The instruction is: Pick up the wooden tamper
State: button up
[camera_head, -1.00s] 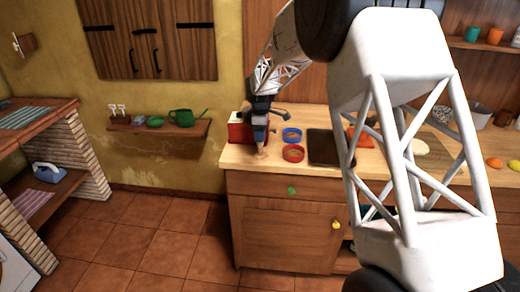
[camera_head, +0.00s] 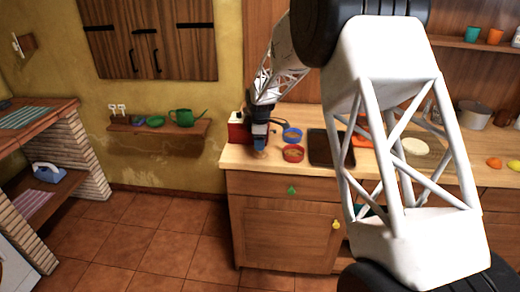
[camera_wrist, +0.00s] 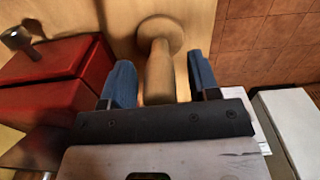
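The wooden tamper (camera_wrist: 160,72) stands on the wooden counter near its left front corner. In the wrist view its round wide end (camera_wrist: 161,30) and lighter handle show between my two blue fingers. My gripper (camera_wrist: 162,84) is open around the handle, with a small gap visible on each side. The handle's near end is hidden behind the gripper body. In the head view my gripper (camera_head: 260,143) is low over the counter, and only a small bit of the tamper (camera_head: 260,154) shows below the fingers.
A red box (camera_wrist: 50,62) with a dark knob is close to the left finger; it also shows in the head view (camera_head: 238,130). A blue bowl (camera_head: 292,135), a red bowl (camera_head: 293,153) and a dark tray (camera_head: 325,148) are to the right. The counter's edge is near.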

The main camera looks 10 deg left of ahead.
grip_shut()
jog(key=shift+r, duration=0.1)
jog(key=shift+r, duration=0.7)
notch_tip(320, 180, up, 2)
jog(key=shift+r, duration=0.1)
jog(key=s+d, duration=0.2)
jog(key=s, duration=0.5)
jog(key=s+d+r, duration=0.1)
jog(key=s+d, duration=0.2)
jog(key=s, duration=0.5)
jog(key=shift+r, duration=0.15)
jog(key=shift+s, duration=0.1)
jog(key=w+d+r, duration=0.1)
jog(key=w+d, duration=0.3)
jog(key=w, duration=0.4)
jog(key=w+d+r, duration=0.2)
jog(key=w+d, duration=0.2)
jog(key=w, duration=0.3)
jog(key=shift+w, duration=0.35)
jog(key=shift+r, duration=0.1)
